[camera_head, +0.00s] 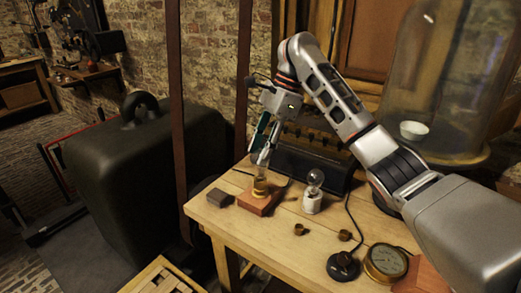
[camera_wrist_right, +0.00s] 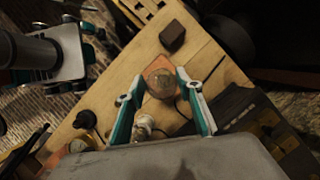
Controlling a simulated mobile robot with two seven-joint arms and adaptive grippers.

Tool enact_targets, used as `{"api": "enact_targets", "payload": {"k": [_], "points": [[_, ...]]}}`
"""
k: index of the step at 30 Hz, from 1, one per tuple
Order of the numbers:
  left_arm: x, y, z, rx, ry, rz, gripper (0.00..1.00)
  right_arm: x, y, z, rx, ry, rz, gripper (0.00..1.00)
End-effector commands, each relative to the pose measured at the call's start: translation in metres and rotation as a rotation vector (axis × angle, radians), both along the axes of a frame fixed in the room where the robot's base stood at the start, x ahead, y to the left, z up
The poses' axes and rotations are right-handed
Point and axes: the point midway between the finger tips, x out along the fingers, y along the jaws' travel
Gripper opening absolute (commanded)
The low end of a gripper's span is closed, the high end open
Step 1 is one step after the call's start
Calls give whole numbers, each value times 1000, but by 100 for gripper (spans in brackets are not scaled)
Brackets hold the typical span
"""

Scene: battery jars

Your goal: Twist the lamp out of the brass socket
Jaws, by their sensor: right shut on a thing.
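The clear glass lamp (camera_head: 261,172) stands upright in the brass socket (camera_head: 260,187), on a reddish wooden base (camera_head: 257,204) near the table's left edge. My right gripper (camera_head: 261,163) comes down from above with its fingers around the lamp, shut on it. In the right wrist view, the lamp's round bulb (camera_wrist_right: 161,83) shows between the two teal fingers (camera_wrist_right: 159,77), and it hides the socket.
A white socket with another bulb (camera_head: 313,190) stands just right of the base. A dark block (camera_head: 220,198) lies to its left. Small brass cups (camera_head: 300,229), a black knob (camera_head: 342,266) and a brass gauge (camera_head: 385,262) lie nearer. A black case (camera_head: 318,165) stands behind.

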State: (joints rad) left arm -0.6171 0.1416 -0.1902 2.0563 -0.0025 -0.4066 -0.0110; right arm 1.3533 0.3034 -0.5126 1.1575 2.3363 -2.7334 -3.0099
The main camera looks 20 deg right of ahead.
Motion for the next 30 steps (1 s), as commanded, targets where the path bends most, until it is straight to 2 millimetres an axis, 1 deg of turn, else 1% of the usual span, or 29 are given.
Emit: {"api": "enact_targets", "payload": {"k": [1, 18, 30], "points": [[1, 0, 2, -1, -2, 0, 37, 0, 0, 4, 0, -2, 0, 10], [4, -1, 11, 0, -13, -1, 37, 0, 0, 19, 0, -3, 0, 10], [5, -1, 12, 0, -14, -2, 37, 0, 0, 21, 1, -2, 0, 10]]}}
